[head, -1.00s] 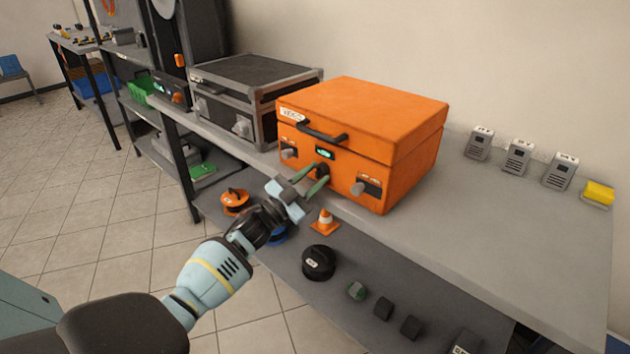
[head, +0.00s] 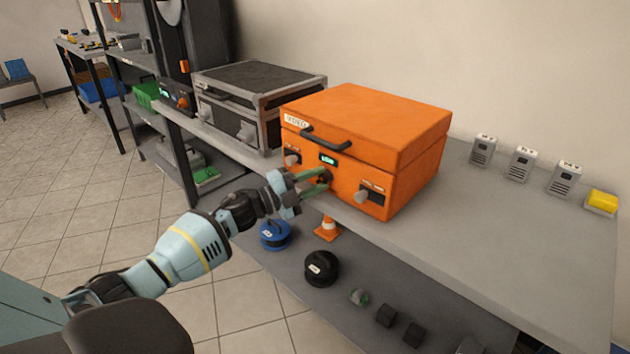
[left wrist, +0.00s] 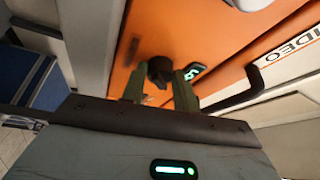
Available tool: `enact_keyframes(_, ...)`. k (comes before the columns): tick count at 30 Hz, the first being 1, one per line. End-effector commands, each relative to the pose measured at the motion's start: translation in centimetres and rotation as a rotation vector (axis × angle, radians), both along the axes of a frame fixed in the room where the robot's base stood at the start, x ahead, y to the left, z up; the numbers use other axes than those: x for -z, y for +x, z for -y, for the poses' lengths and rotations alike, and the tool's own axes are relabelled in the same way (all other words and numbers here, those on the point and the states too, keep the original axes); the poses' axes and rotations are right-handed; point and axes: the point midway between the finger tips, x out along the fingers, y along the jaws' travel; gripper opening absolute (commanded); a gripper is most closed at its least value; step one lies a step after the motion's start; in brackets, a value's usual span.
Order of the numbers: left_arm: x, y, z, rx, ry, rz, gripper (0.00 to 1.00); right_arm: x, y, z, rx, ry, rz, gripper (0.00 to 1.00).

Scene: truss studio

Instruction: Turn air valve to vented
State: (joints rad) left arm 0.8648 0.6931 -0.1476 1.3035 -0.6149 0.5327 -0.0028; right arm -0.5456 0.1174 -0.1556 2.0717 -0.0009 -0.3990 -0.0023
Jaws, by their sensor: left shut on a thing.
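An orange case (head: 367,130) marked VIDEO stands on the grey bench. Its front carries a dark round knob (head: 326,176) below a small lit display (head: 328,160). My left gripper (head: 321,182) reaches in from the left, its green fingers shut on this knob. In the left wrist view the knob (left wrist: 158,72) sits between the two fingers (left wrist: 160,86), with the lit display beside it. Grey levers sit on the front to the left (head: 292,158) and right (head: 363,195) of the knob. No label reading air valve or vented is legible. My right gripper is out of view.
A black-and-grey case (head: 258,92) stands close on the left. Several grey devices (head: 520,163) and a yellow block (head: 601,202) are at the right rear. A traffic cone (head: 327,228) and reels (head: 321,268) are on the lower shelf. The bench (head: 480,240) right of the orange case is clear.

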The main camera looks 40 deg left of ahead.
Motion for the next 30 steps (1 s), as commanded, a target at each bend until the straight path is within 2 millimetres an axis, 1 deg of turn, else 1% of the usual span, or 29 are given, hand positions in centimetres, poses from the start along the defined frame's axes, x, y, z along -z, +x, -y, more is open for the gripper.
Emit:
enact_keyframes(6,-0.04,0.01,-0.11,-0.003,0.054,0.003,0.07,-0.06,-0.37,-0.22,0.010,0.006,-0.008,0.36)
enact_keyframes(20,-0.03,0.01,-0.08,-0.002,0.068,0.005,0.07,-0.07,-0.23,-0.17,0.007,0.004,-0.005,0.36)
enact_keyframes(21,-0.04,0.01,-0.08,-0.002,0.068,0.005,0.31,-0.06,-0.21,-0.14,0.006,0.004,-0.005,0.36)
enact_keyframes(26,-0.06,0.02,-0.08,-0.002,0.067,0.005,0.51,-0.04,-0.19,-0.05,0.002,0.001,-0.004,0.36)
enact_keyframes(30,-0.07,0.01,-0.06,-0.001,0.066,0.005,0.51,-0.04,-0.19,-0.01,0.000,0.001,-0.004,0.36)
